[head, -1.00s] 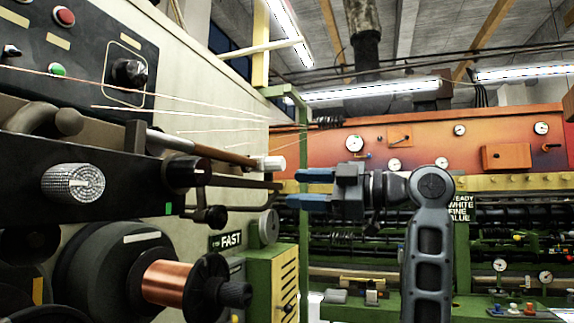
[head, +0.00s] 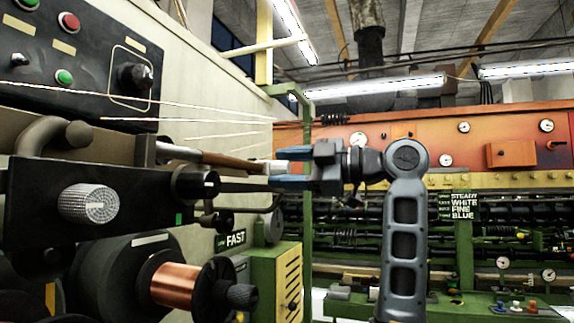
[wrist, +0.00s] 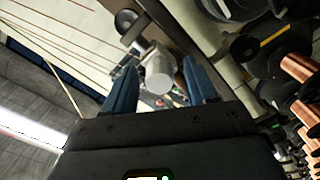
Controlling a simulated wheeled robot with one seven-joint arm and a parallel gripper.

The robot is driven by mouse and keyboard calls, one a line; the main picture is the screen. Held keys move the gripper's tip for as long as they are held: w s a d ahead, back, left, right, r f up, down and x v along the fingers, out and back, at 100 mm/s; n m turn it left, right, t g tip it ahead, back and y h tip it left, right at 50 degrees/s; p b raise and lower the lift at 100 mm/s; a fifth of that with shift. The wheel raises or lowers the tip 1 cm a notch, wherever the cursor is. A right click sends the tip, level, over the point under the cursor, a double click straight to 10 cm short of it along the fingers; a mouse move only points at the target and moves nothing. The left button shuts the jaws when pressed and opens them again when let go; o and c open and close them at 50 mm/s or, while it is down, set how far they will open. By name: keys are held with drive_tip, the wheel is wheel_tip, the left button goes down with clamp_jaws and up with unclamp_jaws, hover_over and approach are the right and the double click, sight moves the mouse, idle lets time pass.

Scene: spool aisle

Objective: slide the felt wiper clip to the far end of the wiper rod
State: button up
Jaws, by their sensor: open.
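The wiper rod (head: 222,160) runs along the winding machine at the left, silver at its left part and brown further right. In the wrist view a pale round end (wrist: 158,72) faces me between the blue fingers, with gaps on both sides. My gripper (head: 272,168) is open, its fingers pointing left at the rod's right end. It also shows in the wrist view (wrist: 160,68). The upper finger partly covers the rod end in the head view.
A dark box with a knurled knob (head: 88,204) and a copper spool (head: 175,284) lie left and below. A green and yellow cabinet (head: 275,280) stands below my gripper.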

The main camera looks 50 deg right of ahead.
clamp_jaws()
idle(0.6)
